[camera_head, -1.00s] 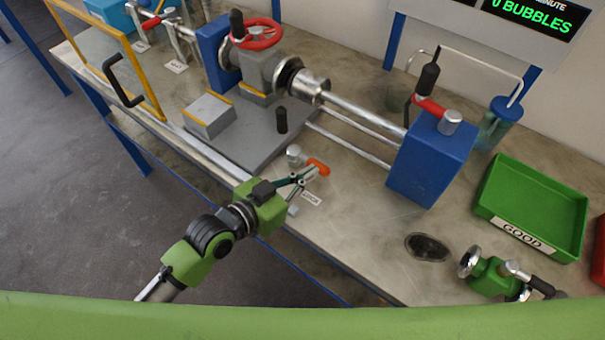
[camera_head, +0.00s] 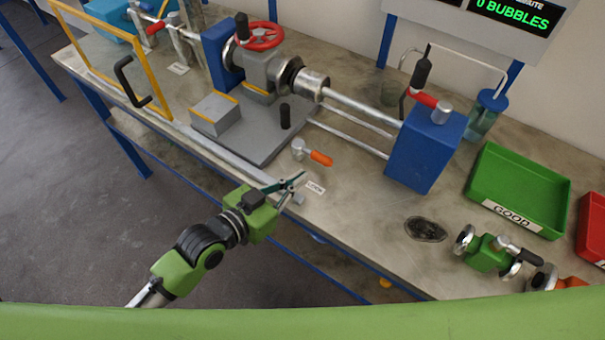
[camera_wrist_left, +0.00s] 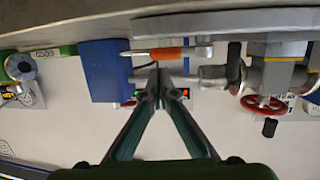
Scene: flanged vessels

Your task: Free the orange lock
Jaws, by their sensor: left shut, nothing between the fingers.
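The orange lock (camera_head: 320,158) is a short lever with an orange grip on a metal pivot, lying on the bench just behind the "LOCK" label (camera_head: 315,187). Its grip points right and slightly toward the bench's front edge. My left gripper (camera_head: 301,178) is shut and empty, in front of the lever and apart from it, near the front edge. In the left wrist view the orange lock (camera_wrist_left: 165,54) lies just beyond the fingertips (camera_wrist_left: 158,72). My right gripper is not in view.
A grey fixture with a red handwheel (camera_head: 262,36) and a blue block (camera_head: 427,150) stand behind the lock. A green "GOOD" tray (camera_head: 548,189) and a green valve (camera_head: 486,256) are to the right. A yellow-framed guard (camera_head: 150,75) stands at the left.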

